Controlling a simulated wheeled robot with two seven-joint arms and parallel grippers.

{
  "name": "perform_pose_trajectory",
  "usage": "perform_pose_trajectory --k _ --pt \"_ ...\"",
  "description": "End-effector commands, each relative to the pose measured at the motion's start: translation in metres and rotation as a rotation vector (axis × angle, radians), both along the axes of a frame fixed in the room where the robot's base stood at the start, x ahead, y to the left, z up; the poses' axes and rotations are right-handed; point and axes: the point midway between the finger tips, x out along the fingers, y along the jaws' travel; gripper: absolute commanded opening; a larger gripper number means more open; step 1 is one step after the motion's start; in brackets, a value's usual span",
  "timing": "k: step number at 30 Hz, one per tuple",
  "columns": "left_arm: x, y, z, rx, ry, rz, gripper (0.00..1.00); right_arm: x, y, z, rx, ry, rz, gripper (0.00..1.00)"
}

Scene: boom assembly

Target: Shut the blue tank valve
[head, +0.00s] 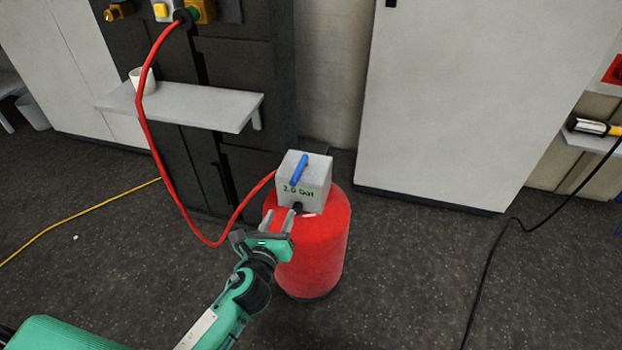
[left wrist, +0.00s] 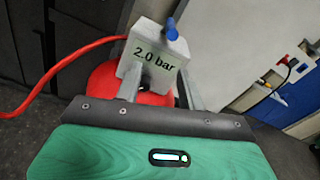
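The blue tank valve handle (head: 299,169) sits on top of a grey box (head: 312,190) marked "2.0 bar", on a red tank (head: 318,245). In the head view the handle lies slanted across the box top. In the left wrist view the blue handle (left wrist: 172,30) shows at the top, above the box face (left wrist: 150,60). My left gripper (head: 280,220) is in front of the tank, just below and in front of the box. Its two fingers (left wrist: 160,90) stand apart with nothing seen held between them, short of the handle. My right gripper is not in view.
A red hose (head: 150,130) loops from the tank's box up to a connector on the dark cabinet. A white shelf (head: 190,105) with a cup (head: 142,80) juts out at left. A white cabinet (head: 460,100) stands behind right. Floor right of the tank is mostly clear.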

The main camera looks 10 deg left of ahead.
Motion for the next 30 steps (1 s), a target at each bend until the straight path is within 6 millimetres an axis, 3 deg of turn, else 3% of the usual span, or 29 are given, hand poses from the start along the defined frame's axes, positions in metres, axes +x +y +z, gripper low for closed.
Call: perform_pose_trajectory --k 4,10,30 --pt "-0.002 -0.002 0.021 0.079 -0.057 -0.003 0.4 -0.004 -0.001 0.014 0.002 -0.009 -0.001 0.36" --pt "0.011 -0.002 0.025 0.091 -0.064 -0.003 0.4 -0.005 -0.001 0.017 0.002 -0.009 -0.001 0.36" --pt "0.121 -0.004 0.024 0.087 -0.061 -0.003 0.4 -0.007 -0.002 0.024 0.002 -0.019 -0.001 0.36"
